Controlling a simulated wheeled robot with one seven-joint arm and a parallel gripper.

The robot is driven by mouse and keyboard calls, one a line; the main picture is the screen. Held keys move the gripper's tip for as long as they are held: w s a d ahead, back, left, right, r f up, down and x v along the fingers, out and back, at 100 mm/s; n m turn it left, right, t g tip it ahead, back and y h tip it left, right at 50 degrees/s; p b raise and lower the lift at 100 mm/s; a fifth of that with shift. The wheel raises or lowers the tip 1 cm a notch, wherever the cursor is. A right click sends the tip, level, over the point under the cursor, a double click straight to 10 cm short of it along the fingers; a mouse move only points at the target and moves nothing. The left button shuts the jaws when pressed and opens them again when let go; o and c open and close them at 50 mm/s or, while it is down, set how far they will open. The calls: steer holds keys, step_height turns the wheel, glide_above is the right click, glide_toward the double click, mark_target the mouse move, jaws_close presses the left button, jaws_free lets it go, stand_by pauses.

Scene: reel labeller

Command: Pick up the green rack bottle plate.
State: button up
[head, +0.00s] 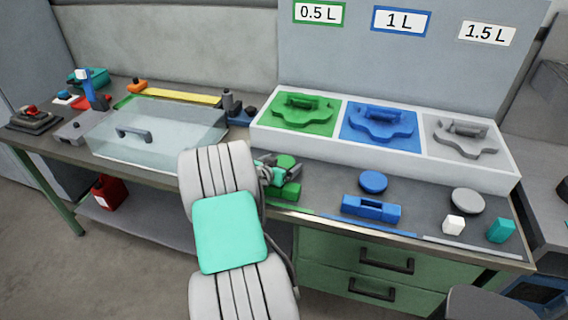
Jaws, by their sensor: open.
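The green rack bottle plate (302,115) lies in the left compartment of the white rack (400,148), under the 0.5 L label. It is flat with a notched edge and has a raised handle on top. My gripper (270,170) is over the bench in front of the rack, below and left of the green plate and apart from it. It is open, small in view and partly hidden by my own arm. A blue plate (379,125) and a grey plate (464,138) lie in the other compartments.
Close to my gripper are a green disc (287,162) and a green block (289,191). A blue disc (373,182), blue block (370,209), grey disc (468,201), white cube (453,225) and teal block (501,231) stand rightward. A clear cover (165,132) is left.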

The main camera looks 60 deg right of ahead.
steer(key=shift+c, duration=0.4)
steer(key=c, duration=1.4)
steer(key=shift+c, duration=0.2)
